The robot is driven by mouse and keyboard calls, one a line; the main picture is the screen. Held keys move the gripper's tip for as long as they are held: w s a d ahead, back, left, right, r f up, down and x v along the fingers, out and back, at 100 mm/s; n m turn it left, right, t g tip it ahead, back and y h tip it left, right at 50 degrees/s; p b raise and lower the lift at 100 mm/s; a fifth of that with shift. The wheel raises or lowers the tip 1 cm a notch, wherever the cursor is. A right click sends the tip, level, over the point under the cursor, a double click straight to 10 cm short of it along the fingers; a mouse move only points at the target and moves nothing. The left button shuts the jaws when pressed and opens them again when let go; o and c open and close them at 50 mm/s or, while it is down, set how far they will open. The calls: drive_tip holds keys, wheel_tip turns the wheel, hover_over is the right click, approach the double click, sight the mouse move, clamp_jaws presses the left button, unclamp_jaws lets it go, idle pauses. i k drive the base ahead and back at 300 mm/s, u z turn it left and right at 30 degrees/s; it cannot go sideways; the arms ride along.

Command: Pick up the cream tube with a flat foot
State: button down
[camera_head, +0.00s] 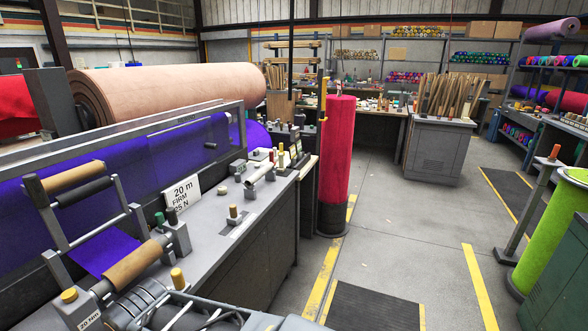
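A pale cream-grey tube (260,176) lies slantwise on the grey workbench (212,212), with a wider flat end toward the front. A small upright cream piece (293,152) stands farther back on the same bench, among dark-based pieces. Both are small here, so I cannot tell for certain which one is the cream tube with a flat foot. My gripper is not in view.
A brown-topped peg (233,211) and a sign (182,194) stand on the bench. A roller frame (108,210) and large pink felt roll (165,90) flank it. A red roll (338,150) stands upright beyond the bench. The grey floor (400,240) is largely clear.

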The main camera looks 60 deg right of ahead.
sight(281, 168)
drive_tip(key=z, duration=0.05)
drive_tip(key=k, duration=0.25)
drive_tip(key=z, duration=2.45)
drive_tip(key=i, duration=0.75)
drive_tip(key=u, duration=0.05)
